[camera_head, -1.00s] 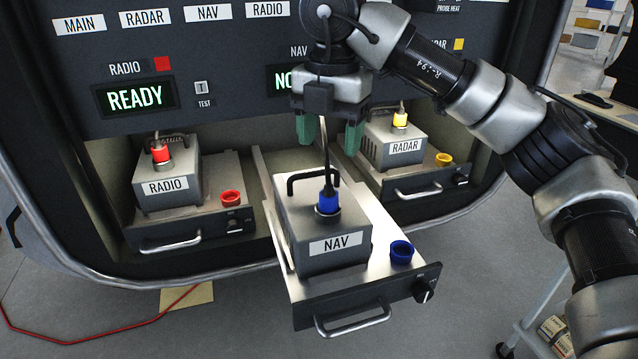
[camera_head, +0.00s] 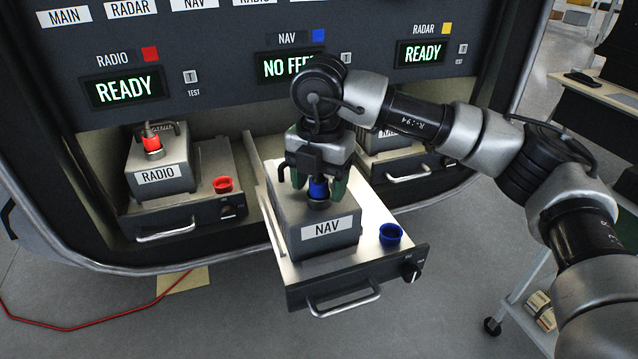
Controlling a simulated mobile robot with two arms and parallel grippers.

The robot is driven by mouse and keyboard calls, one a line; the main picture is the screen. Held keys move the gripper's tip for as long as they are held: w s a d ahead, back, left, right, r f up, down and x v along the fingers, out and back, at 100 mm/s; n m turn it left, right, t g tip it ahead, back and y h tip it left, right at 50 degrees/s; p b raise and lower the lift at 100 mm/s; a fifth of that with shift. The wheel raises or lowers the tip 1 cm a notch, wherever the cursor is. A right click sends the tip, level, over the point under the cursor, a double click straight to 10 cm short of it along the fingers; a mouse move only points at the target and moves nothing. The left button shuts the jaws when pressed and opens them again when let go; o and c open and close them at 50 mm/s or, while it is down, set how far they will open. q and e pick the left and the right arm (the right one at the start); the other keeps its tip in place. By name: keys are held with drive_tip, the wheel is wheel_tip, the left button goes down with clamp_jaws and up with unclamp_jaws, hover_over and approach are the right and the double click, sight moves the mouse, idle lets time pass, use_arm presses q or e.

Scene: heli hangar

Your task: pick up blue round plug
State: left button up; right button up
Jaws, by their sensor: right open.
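The blue round plug (camera_head: 317,189) stands upright on top of the grey NAV box (camera_head: 328,243), in its metal connector. The box sits on the NAV tray, which is pulled out of the panel. My right gripper (camera_head: 318,192) points down over the plug with its green fingers open, one on each side of it. I cannot tell whether the fingers touch the plug. The gripper hides the plug's cable and part of the box handle. A blue round socket or cap (camera_head: 390,234) sits at the tray's front right. My left gripper is not in view.
The RADIO box (camera_head: 160,176) with a red plug (camera_head: 152,144) is at the left. The RADAR box is mostly hidden behind my right arm. The NAV display (camera_head: 285,67) is partly covered by my arm. A cart (camera_head: 530,300) stands at the right.

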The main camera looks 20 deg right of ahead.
drive_tip(key=c, duration=1)
drive_tip(key=shift+r, duration=0.1)
